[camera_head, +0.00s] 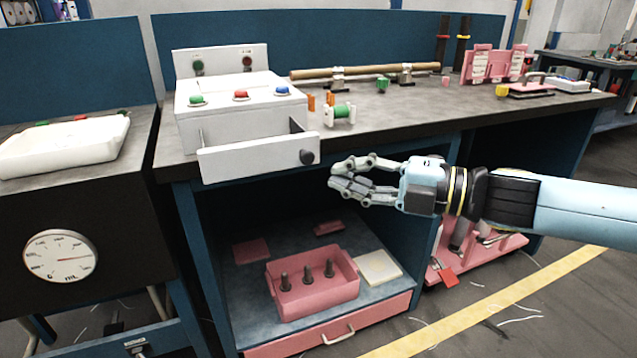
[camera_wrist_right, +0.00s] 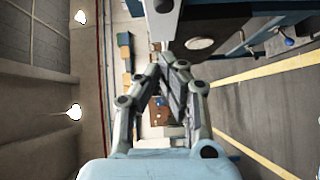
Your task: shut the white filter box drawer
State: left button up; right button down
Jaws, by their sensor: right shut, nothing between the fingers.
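The white filter box (camera_head: 238,104) stands on the dark bench top, with green, red and blue buttons on top. Its drawer (camera_head: 250,159) is pulled out toward me and sticks out past the bench's front edge. A dark round knob (camera_head: 307,157) sits at the right end of the drawer front. My right gripper (camera_head: 338,183) is shut and empty, to the right of the knob and slightly lower, apart from it in the picture. It also shows in the right wrist view (camera_wrist_right: 172,62), with its fingers together. My left gripper is not in view.
A green spool (camera_head: 342,112) and orange pieces stand right of the box. A wooden rod (camera_head: 365,70) lies on holders behind. Below, a pink tray (camera_head: 313,301) with upright pegs sits on the lower shelf. The space in front of the drawer looks clear.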

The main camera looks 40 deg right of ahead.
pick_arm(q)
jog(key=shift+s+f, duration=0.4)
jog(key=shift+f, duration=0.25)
pick_arm(e)
jog(key=w, duration=0.6)
jog(key=shift+w+a+f, duration=0.15)
jog(key=shift+a, duration=0.15)
jog(key=w+d, duration=0.1)
jog(key=w, duration=0.3)
jog(key=w+d, duration=0.1)
jog(key=w, duration=0.3)
jog(key=w+d+b, duration=0.1)
jog(key=w, duration=0.4)
jog(key=shift+d, duration=0.1)
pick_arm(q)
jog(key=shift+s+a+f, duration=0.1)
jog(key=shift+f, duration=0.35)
pick_arm(e)
jog(key=shift+s, duration=0.1)
jog(key=shift+r, duration=0.2)
